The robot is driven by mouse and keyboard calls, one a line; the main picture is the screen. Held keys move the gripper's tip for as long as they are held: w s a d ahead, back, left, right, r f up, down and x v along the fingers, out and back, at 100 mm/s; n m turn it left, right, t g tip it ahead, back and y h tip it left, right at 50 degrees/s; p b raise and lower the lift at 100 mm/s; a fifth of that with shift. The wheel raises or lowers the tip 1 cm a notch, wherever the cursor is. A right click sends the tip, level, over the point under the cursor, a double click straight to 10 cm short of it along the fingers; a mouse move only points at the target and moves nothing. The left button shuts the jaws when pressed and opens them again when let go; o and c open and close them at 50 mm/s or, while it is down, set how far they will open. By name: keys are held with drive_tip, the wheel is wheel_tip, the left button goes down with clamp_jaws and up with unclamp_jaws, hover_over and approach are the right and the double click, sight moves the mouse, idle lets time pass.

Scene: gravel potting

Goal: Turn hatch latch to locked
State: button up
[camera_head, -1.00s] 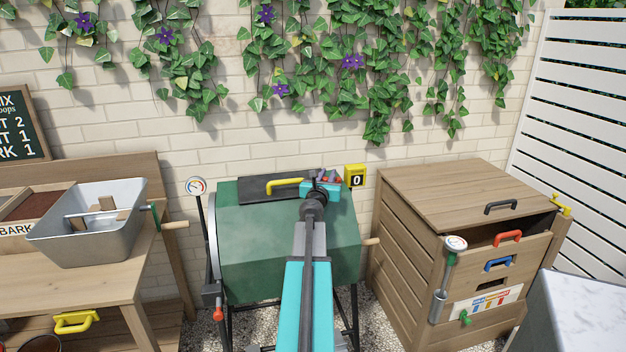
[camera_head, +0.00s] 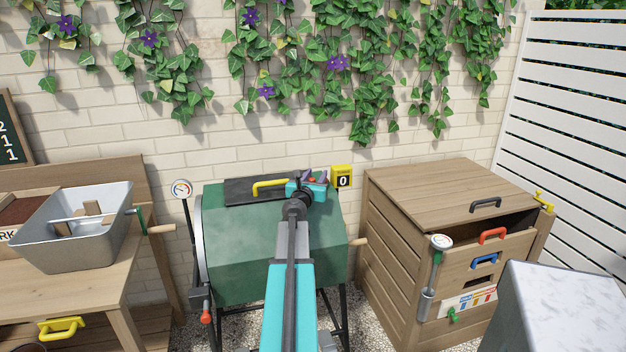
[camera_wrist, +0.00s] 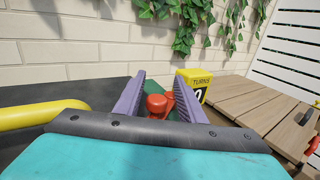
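The green composting drum (camera_head: 265,240) stands against the wall, with a dark hatch (camera_head: 238,192) on top. A yellow handle (camera_head: 270,186) sits on the hatch; it also shows at the left of the wrist view (camera_wrist: 40,115). A red latch (camera_wrist: 157,104) lies beyond my gripper's palm in the wrist view, between the two purple fingers. My gripper (camera_head: 314,180) is over the right end of the hatch. Its fingers (camera_wrist: 160,92) are apart, with gaps visible beside the latch. The latch's exact angle is hard to tell.
A yellow turns counter (camera_head: 342,177) reading 0 stands just right of my gripper. A wooden cabinet (camera_head: 400,240) is to the right, a workbench (camera_head: 90,285) with a metal tub (camera_head: 75,235) to the left. The brick wall (camera_head: 210,140) is close behind the drum.

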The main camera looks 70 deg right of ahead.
drive_tip(key=shift+a, duration=0.1)
drive_tip(key=shift+a, duration=0.15)
drive_tip(key=shift+s+a+b, duration=0.1)
drive_tip(key=shift+s+a, duration=0.05)
drive_tip(key=shift+a, duration=1.65)
drive_tip(key=shift+s+a+b, duration=0.15)
drive_tip(key=shift+s+a, duration=0.05)
drive_tip(key=shift+a, duration=1.65)
drive_tip(key=shift+s+a+b, duration=0.1)
drive_tip(key=shift+s+a, duration=0.05)
drive_tip(key=shift+a, duration=1.65)
drive_tip(key=shift+s+a+b, duration=0.15)
drive_tip(key=shift+a+b, duration=1)
drive_tip(key=shift+b, duration=0.85)
